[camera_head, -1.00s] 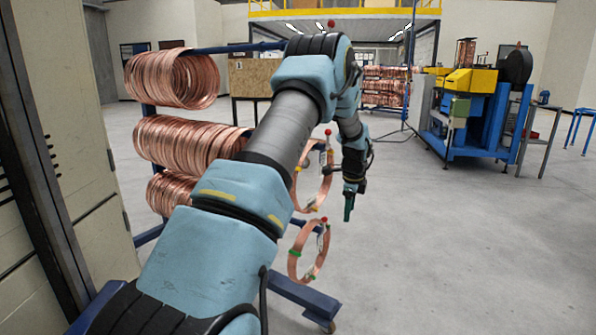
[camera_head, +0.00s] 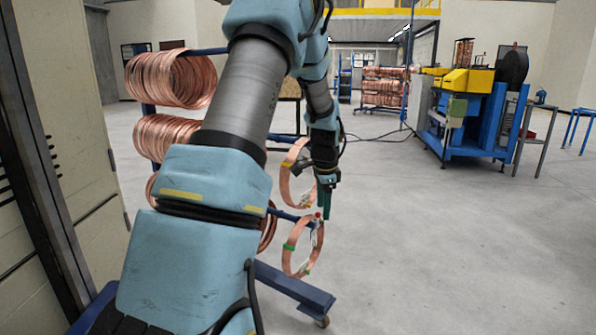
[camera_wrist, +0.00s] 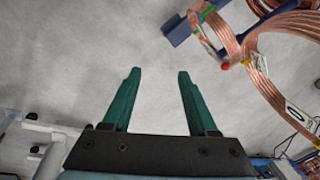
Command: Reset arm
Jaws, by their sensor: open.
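My gripper (camera_head: 326,200) hangs pointing down in the head view, in front of the right ends of the rack's arms. In the wrist view its two green fingers (camera_wrist: 157,92) are apart with nothing between them, only grey floor beyond. A copper coil with yellow tape (camera_head: 285,187) hangs on a rack arm just left of my gripper. A coil with green tape (camera_head: 290,258) hangs on the lower arm, below my gripper. Coils (camera_wrist: 268,88) with tags also show at the upper right of the wrist view. My own arm hides part of the rack.
The blue rack (camera_head: 290,285) carries large copper coil bundles (camera_head: 170,78) at the left. A cabinet (camera_head: 75,150) stands at the left edge. A blue and yellow machine (camera_head: 475,120) stands back right. The floor (camera_head: 450,240) at right is clear.

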